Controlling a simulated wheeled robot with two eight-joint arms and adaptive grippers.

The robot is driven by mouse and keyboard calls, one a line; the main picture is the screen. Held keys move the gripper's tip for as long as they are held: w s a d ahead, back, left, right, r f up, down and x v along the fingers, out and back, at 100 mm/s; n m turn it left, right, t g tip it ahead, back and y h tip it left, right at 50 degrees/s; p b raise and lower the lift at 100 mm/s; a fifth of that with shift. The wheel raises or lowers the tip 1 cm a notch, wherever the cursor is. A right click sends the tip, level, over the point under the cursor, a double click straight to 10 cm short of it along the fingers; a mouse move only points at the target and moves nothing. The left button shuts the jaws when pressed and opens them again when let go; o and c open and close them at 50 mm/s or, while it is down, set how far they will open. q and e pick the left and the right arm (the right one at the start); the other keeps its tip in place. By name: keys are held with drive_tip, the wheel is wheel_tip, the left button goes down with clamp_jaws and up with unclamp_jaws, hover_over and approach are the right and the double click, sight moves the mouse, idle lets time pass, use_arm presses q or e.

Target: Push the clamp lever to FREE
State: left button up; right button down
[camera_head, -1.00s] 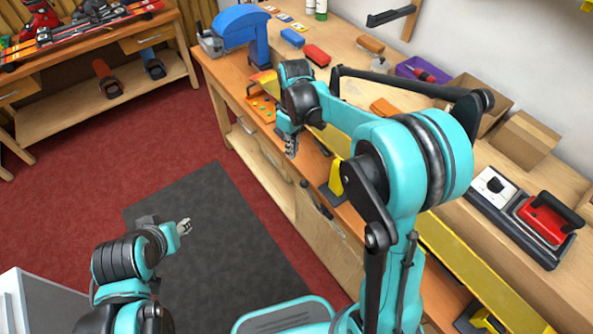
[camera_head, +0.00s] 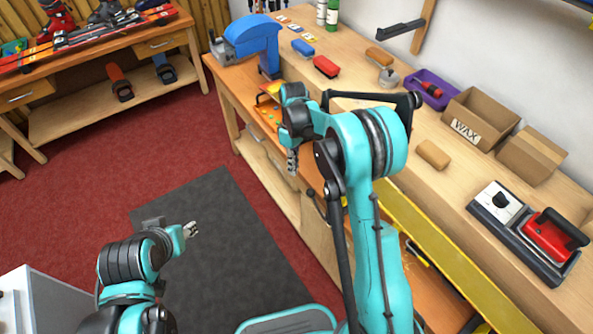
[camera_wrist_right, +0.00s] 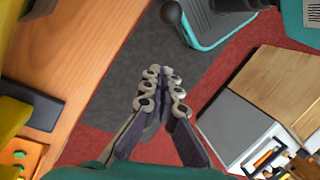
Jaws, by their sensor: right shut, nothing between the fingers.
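A small dark ball knob (camera_head: 311,192) shows at the bench's front edge in the head view, just below and right of my right gripper (camera_head: 292,162). It may be the end of the clamp lever; the rest is hidden behind my right arm, and no FREE marking is legible. In the right wrist view a dark ball (camera_wrist_right: 171,12) shows at the top, beyond the fingertips and apart from them. My right gripper (camera_wrist_right: 163,80) is shut and empty, pointing down beside the bench edge. My left gripper (camera_head: 191,229) is low over the grey mat, far from the bench; its jaws are too small to judge.
An orange tray (camera_wrist_right: 22,155) lies left in the wrist view. The floor over the grey mat (camera_head: 225,215) is clear.

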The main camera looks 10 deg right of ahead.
drive_tip(key=d+b+x, duration=0.1)
drive_tip(key=b+x, duration=0.1)
drive_tip(key=x, duration=0.6)
use_arm(q)
wheel_tip(320, 180, down, 4)
drive_tip(key=shift+r+b, duration=0.2)
drive_tip(key=shift+b, duration=0.35)
use_arm(e)
drive_tip(key=shift+s+d+r, duration=0.9)
drive_tip(key=shift+s+r, duration=0.15)
drive_tip(key=shift+s, duration=0.05)
